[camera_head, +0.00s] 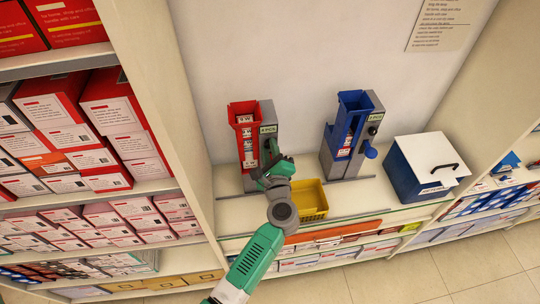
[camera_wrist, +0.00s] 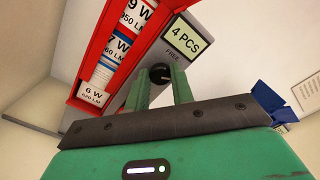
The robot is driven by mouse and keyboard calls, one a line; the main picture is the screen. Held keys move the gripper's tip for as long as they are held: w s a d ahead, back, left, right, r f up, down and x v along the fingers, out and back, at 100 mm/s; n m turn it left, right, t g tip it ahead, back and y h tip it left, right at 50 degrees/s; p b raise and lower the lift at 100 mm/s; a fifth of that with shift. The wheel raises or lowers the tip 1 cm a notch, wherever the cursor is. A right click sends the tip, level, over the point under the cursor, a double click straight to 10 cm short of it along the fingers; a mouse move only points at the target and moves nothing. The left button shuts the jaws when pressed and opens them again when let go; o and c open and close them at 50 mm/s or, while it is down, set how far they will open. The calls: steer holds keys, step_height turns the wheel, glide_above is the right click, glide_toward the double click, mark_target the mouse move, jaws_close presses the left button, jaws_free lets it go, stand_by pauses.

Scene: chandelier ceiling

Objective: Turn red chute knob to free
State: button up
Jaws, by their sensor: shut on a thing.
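The red chute (camera_head: 245,140) stands on the counter against the back wall, with boxes marked in watts and lumens in its channel. A grey post (camera_head: 267,118) on its right side carries a "4 PCS" label (camera_wrist: 184,38). In the head view my gripper (camera_head: 268,168) covers the knob. The exact knob angle is hard to read.
A yellow bin (camera_head: 316,208) stands just right of my gripper. A blue chute (camera_head: 345,130) on a grey stand is farther right, then a blue box with a white lid (camera_head: 420,150). Shelves of red and white boxes (camera_head: 120,110) rise at the left.

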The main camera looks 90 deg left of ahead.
steer(key=n+b, duration=0.6)
steer(key=shift+f, duration=0.35)
steer(key=n+b, duration=0.4)
steer(key=shift+r+n+b, duration=0.1)
steer(key=shift+n+b, duration=0.65)
steer(key=shift+n, duration=0.25)
steer(key=shift+r, duration=0.1)
steer(key=o, duration=1)
steer(key=d, duration=0.2)
steer(key=w+d, duration=0.1)
steer(key=d, duration=0.4)
steer(key=shift+w+d, duration=0.2)
steer(key=shift+d, duration=0.15)
